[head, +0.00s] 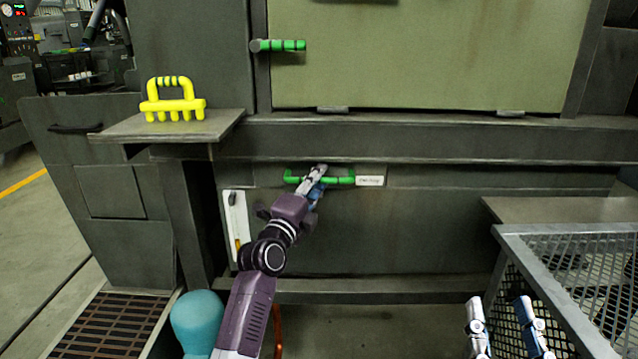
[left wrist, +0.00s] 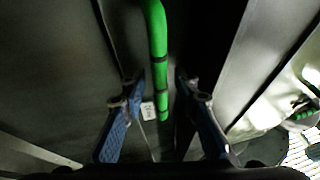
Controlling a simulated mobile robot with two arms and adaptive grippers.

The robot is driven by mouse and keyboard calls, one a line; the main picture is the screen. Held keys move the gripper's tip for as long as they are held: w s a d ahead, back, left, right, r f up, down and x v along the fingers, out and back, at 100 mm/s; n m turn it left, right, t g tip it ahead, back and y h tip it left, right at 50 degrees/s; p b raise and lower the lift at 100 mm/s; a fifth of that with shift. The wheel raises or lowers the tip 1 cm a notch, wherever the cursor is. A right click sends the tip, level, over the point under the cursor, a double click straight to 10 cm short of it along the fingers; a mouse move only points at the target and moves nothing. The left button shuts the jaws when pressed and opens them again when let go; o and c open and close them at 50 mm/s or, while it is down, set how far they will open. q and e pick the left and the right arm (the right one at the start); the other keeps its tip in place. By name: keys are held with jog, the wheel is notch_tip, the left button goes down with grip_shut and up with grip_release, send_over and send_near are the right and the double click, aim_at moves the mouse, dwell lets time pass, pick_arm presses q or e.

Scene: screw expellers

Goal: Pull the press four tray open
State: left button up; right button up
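A green bar handle (head: 338,180) is fixed low on the front of the dark press, with a small white label (head: 370,181) at its right end. The label's text is too small to read surely. The drawer-like front (head: 400,230) around it looks flush with the press. My left gripper (head: 317,172) is at the middle of the handle. In the left wrist view the green handle (left wrist: 158,45) runs between its two spread fingers, with a visible gap on each side. My right gripper (head: 498,303) is open and empty at lower right, away from the handle.
A yellow rack-like object (head: 173,101) stands on a side shelf (head: 205,128). A second green handle (head: 280,45) is on the upper door. A metal mesh crate (head: 560,240) stands at lower right, close to my right gripper. A floor grate (head: 110,325) lies at lower left.

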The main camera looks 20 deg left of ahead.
pick_arm(q)
jog(key=shift+w, duration=0.15)
grip_shut()
dwell(0.5)
